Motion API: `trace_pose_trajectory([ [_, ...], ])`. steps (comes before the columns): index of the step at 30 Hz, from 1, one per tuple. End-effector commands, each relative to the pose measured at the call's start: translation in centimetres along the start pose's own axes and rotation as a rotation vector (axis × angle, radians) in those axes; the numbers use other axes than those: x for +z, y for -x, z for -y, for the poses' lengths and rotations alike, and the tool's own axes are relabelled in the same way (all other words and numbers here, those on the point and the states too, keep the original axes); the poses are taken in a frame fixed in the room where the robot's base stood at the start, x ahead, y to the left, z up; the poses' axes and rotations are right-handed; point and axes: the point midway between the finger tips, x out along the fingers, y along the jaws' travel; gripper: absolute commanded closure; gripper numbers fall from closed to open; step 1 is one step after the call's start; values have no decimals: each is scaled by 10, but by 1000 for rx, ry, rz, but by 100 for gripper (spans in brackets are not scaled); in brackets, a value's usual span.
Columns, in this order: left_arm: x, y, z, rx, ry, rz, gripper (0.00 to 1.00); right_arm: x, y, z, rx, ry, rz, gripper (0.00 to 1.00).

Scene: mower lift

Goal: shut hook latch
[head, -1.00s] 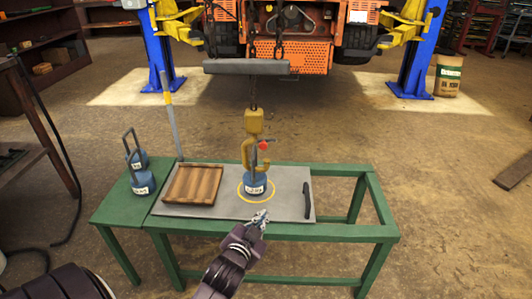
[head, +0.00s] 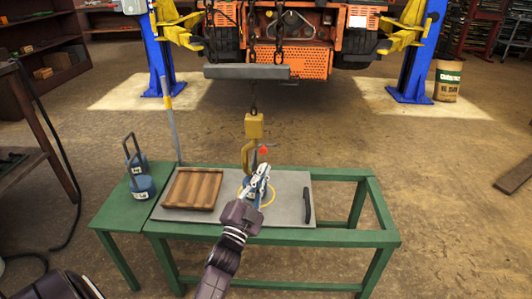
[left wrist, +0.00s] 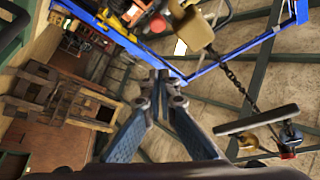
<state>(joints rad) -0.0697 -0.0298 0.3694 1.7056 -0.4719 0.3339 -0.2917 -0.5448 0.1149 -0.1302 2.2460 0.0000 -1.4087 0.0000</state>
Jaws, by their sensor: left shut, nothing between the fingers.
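The yellow hook (head: 247,157) hangs below a yellow block (head: 254,126) on a chain over the table. A red tip (head: 264,150), apparently on the latch, shows at the hook's right side. In the left wrist view the yellow block (left wrist: 193,28) and a red knob (left wrist: 158,23) show near the top. My left gripper (head: 263,168) is shut and empty, just below the red tip in the head view. Its fingers (left wrist: 163,85) are together in the left wrist view. It largely hides the blue weight under the hook. I cannot tell whether it touches the latch. My right gripper is not in view.
A green table (head: 337,236) carries a grey plate (head: 290,190) with a yellow ring, a wooden tray (head: 192,188) and a dark handle (head: 307,204). Blue weights (head: 143,186) stand at the left. A grey beam (head: 246,72) hangs behind, before an orange mower (head: 300,58).

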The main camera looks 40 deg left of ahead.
Motion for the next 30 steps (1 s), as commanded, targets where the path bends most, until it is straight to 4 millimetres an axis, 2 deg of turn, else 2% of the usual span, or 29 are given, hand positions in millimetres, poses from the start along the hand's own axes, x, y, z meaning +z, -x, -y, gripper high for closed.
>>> trace_pose_trajectory([
  [5, 0, -2, 0, 0, 1, -1, 100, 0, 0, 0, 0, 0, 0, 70],
  [8, -1, -11, 0, -1, 2, -2, 100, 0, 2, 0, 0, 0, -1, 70],
  [17, -1, -70, 1, -2, 0, -3, 100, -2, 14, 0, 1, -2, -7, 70],
  [22, 0, -104, 0, -2, 2, -2, 100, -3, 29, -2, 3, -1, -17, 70],
  [24, 14, -96, -2, 3, 1, 5, 100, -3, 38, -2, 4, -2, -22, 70],
  [30, 33, -89, -1, 2, 1, 2, 100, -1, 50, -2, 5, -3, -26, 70],
])
